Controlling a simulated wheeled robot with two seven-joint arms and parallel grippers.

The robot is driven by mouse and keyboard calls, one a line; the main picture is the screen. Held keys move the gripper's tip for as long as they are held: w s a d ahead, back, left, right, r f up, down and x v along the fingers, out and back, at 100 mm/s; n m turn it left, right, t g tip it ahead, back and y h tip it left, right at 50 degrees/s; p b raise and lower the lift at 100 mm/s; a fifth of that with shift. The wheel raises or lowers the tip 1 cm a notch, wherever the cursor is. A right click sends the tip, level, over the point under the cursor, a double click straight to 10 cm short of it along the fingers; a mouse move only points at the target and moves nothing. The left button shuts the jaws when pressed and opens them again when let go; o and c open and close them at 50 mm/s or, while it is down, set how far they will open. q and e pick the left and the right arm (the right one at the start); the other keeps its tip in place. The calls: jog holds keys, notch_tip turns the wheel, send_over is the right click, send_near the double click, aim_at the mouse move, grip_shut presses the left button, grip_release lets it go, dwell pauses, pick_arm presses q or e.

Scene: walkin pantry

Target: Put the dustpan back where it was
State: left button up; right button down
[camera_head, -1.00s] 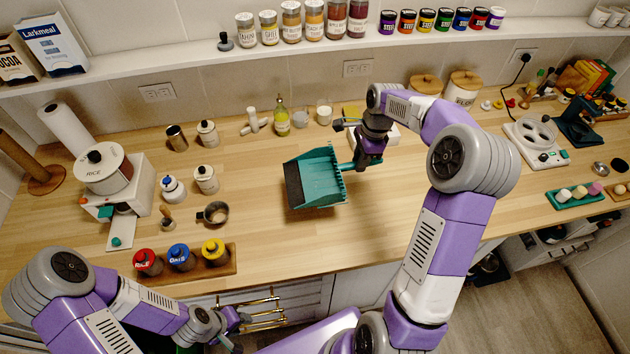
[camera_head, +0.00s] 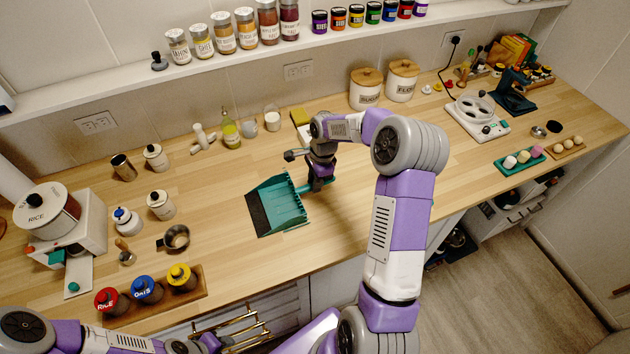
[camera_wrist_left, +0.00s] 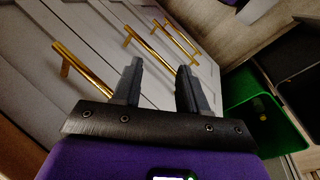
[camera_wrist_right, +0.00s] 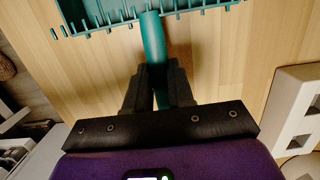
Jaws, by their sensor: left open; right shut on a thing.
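The teal dustpan (camera_head: 284,203) is over the middle of the wooden counter, its dark front edge facing left. My right gripper (camera_head: 318,180) is shut on its handle. In the right wrist view the teal handle (camera_wrist_right: 152,45) runs between the fingers of my right gripper (camera_wrist_right: 157,85), and the pan's toothed rim (camera_wrist_right: 145,15) shows at the top. I cannot tell whether the pan touches the counter. My left gripper (camera_wrist_left: 160,80) is open and empty, in front of the cabinet fronts with brass handles; it is low at the bottom left in the head view.
Jars on a wooden rack (camera_head: 155,305) stand at the front left. A rice dispenser (camera_head: 55,220), a metal cup (camera_head: 176,238) and bottles are left. Canisters (camera_head: 366,88) and a white scale (camera_head: 477,118) are right. A green bin (camera_wrist_left: 265,110) is near my left gripper.

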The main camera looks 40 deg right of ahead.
jog(key=c, duration=1)
grip_release()
jog(key=shift+f, duration=0.1)
jog(key=shift+r, duration=0.25)
jog(key=r, duration=0.4)
jog(key=d+r+p, duration=0.1)
jog(key=r, duration=0.6)
jog(key=shift+s+d+r, duration=0.25)
jog(key=shift+d+r, duration=0.1)
jog(key=shift+d, duration=0.05)
